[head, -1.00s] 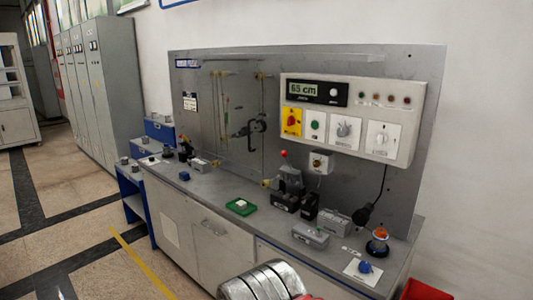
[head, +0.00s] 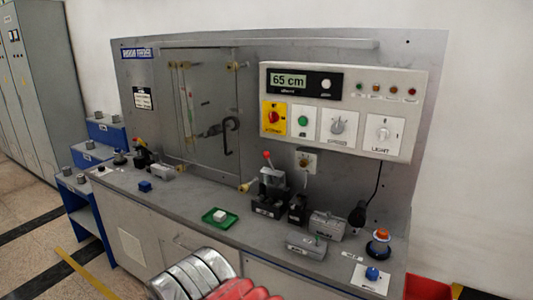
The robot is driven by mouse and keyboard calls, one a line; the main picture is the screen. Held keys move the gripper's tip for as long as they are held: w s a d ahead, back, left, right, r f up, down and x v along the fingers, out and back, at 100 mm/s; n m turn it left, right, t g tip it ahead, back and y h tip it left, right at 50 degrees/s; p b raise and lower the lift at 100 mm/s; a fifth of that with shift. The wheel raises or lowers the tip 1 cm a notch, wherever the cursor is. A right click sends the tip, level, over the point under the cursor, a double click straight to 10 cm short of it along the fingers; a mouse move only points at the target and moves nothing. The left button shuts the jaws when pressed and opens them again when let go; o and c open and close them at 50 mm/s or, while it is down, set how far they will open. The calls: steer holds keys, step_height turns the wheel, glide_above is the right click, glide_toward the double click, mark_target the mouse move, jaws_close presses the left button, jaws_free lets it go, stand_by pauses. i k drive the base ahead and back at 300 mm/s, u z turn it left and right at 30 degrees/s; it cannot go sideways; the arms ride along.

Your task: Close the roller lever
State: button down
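A lever with a red ball knob (head: 267,154) rises from a dark block assembly (head: 268,195) on the bench, near the middle. The lever stands close to upright, leaning slightly left. No label naming it as the roller lever is readable, and I cannot tell whether it is open or closed. Ribbed silver and red parts, likely of my arm, show at the bottom edge. My gripper's fingers are not in view.
The grey bench top (head: 185,190) carries a green tray (head: 221,217), grey blocks (head: 306,246) and an orange-topped button (head: 382,236). A control panel (head: 340,112) reading 65 cm and a clear door (head: 205,110) are on the upright back panel. Blue steps (head: 107,133) stand at left.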

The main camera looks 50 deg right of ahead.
mark_target(272, 178)
steer(key=z, duration=0.35)
steer(key=i, duration=0.95)
steer(key=z, duration=0.5)
